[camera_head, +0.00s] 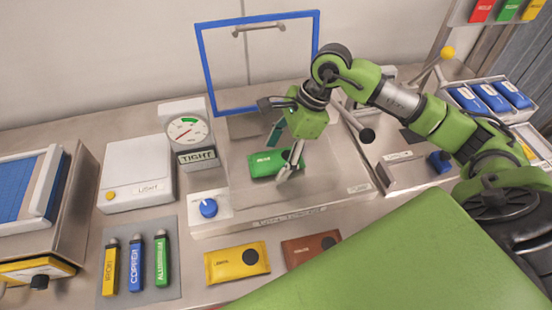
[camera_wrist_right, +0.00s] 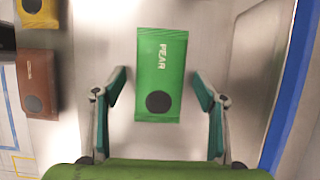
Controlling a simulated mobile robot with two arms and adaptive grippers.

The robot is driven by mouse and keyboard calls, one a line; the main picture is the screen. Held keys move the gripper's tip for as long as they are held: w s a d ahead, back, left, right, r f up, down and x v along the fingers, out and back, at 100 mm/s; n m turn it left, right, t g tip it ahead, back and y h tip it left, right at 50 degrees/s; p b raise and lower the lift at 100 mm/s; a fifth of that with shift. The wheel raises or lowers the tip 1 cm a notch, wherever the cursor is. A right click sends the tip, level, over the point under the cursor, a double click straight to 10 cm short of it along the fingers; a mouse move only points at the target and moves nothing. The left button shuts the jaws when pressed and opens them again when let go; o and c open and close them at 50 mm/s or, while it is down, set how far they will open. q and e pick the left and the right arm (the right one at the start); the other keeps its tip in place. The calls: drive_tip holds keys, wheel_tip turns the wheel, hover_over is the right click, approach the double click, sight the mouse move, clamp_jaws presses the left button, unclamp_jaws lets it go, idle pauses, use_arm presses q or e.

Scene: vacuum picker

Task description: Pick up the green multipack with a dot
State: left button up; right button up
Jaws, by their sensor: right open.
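The green multipack (camera_head: 265,163) lies flat on the light platform in the middle of the head view, partly hidden by my right gripper. In the right wrist view the green pack (camera_wrist_right: 162,75) shows whole, with the word PEAR and a dark round dot near its lower end. My right gripper (camera_head: 282,155) is over the pack. In the wrist view its two fingers (camera_wrist_right: 162,88) stand apart, one on each side of the pack, with a gap on both sides. My left gripper is not in view.
A yellow pack (camera_head: 236,262) and a brown pack (camera_head: 309,250) lie in front of the platform (camera_head: 290,213). A blue frame (camera_head: 206,75) stands behind it. A gauge marked TIGHT (camera_head: 187,130) and a blue knob (camera_head: 208,208) are at its left.

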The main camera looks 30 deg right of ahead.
drive_tip(key=c, duration=1.3)
drive_tip(key=shift+c, duration=0.6)
drive_tip(key=shift+r, duration=0.15)
